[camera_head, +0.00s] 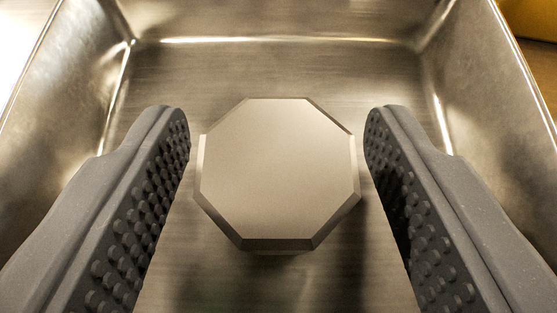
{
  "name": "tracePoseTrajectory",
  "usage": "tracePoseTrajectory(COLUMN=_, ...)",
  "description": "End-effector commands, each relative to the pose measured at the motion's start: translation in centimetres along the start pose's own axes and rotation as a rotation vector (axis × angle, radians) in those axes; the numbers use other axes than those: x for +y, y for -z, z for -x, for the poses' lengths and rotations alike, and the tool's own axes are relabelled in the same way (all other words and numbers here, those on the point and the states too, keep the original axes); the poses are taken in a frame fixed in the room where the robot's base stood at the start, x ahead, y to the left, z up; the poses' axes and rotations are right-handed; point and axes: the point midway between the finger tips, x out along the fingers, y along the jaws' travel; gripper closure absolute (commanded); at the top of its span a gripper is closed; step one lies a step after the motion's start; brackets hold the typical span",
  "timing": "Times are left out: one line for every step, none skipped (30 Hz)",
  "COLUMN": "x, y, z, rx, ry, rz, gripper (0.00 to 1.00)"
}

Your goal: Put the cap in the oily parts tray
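The cap (279,172) is a pale metal octagon with bevelled edges. It is inside the metal tray (290,65), seen from above, near the middle of the tray's floor. My gripper (278,130) is open, with one dark grey studded finger on each side of the cap. A gap shows between the cap and each finger, so neither finger appears to touch it. The cap's underside is hidden, so I cannot tell exactly how it rests on the floor.
The tray's sloping walls rise at left, right and far side, close to the outer sides of my fingers. Bare tray floor shows beyond the cap and in front of it. A yellow thing (530,18) lies outside the tray at the top right.

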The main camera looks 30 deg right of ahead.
Motion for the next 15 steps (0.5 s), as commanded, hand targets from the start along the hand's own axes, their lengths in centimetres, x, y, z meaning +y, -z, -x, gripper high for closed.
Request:
tracePoseTrajectory(x=0.0, y=0.1, z=0.0, rx=0.0, ry=0.0, rz=0.0, gripper=0.48)
tracePoseTrajectory(x=0.0, y=0.1, z=0.1, rx=0.001, ry=0.0, rz=0.0, gripper=0.48)
tracePoseTrajectory(x=0.0, y=0.2, z=0.2, rx=0.0, ry=0.0, rz=0.0, gripper=0.48)
tracePoseTrajectory(x=0.0, y=0.2, z=0.4, rx=0.0, ry=0.0, rz=0.0, gripper=0.48)
tracePoseTrajectory(x=0.0, y=0.2, z=0.6, rx=0.001, ry=0.0, rz=0.0, gripper=0.48)
tracePoseTrajectory(x=-0.1, y=0.2, z=0.9, rx=0.001, ry=0.001, rz=0.001, gripper=0.48)
tracePoseTrajectory(x=-0.1, y=0.3, z=1.3, rx=0.002, ry=0.001, rz=0.001, gripper=0.48)
tracePoseTrajectory(x=-0.1, y=0.4, z=1.6, rx=0.003, ry=0.001, rz=0.001, gripper=0.48)
tracePoseTrajectory(x=-0.1, y=0.5, z=2.2, rx=0.004, ry=0.001, rz=0.0, gripper=0.48)
tracePoseTrajectory(x=-0.1, y=0.5, z=2.6, rx=0.005, ry=0.001, rz=0.0, gripper=0.48)
tracePoseTrajectory(x=-0.1, y=0.5, z=3.1, rx=0.004, ry=0.001, rz=0.0, gripper=0.48)
tracePoseTrajectory(x=-0.1, y=0.4, z=3.7, rx=0.003, ry=0.001, rz=0.001, gripper=0.48)
tracePoseTrajectory(x=-0.1, y=0.3, z=4.2, rx=0.002, ry=0.001, rz=0.002, gripper=0.48)
tracePoseTrajectory(x=0.0, y=0.3, z=4.7, rx=0.001, ry=0.0, rz=0.002, gripper=0.48)
tracePoseTrajectory(x=-0.1, y=0.3, z=5.3, rx=0.002, ry=0.001, rz=0.001, gripper=0.48)
